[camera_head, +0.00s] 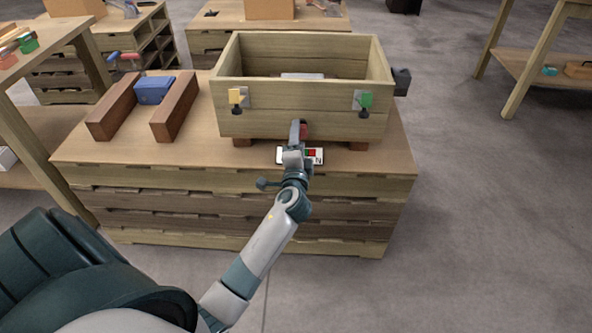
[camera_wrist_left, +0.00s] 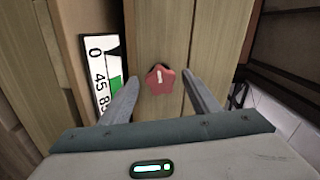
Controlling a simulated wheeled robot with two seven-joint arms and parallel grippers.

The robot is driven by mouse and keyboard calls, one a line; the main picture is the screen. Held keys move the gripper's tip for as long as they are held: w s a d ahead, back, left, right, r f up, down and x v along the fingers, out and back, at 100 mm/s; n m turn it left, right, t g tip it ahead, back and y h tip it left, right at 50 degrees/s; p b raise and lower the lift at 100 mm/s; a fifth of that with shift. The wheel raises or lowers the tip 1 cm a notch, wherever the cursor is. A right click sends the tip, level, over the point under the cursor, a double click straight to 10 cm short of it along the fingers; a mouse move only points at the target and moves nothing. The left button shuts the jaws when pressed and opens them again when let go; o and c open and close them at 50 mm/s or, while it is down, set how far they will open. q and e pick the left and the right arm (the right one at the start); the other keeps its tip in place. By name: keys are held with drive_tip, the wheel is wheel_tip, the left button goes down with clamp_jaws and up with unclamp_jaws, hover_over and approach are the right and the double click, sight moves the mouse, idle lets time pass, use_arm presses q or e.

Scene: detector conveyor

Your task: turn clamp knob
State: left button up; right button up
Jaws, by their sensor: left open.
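The clamp knob is a red, star-shaped knob (camera_wrist_left: 160,79) with a pale mark, on the wooden box front. In the head view the knob (camera_head: 304,131) shows as a small red patch beside my gripper, low on the box front. My left gripper (camera_head: 298,132) points at it. In the left wrist view the open fingers (camera_wrist_left: 160,84) stand on either side of the knob, with visible gaps. Contact is not seen. A white scale (camera_wrist_left: 104,72) with numbers, a green band and a black pointer lies left of the knob. My right gripper is not in view.
The open wooden box (camera_head: 300,97) rests on blocks on a pallet-like bench (camera_head: 240,160). Two brown rails (camera_head: 174,105) with a blue block (camera_head: 154,90) lie left.

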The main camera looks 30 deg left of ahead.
use_arm(q)
drive_tip(key=v, duration=1.4)
drive_tip(key=shift+s, duration=0.2)
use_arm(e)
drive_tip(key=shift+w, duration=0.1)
use_arm(q)
drive_tip(key=shift+w, duration=0.1)
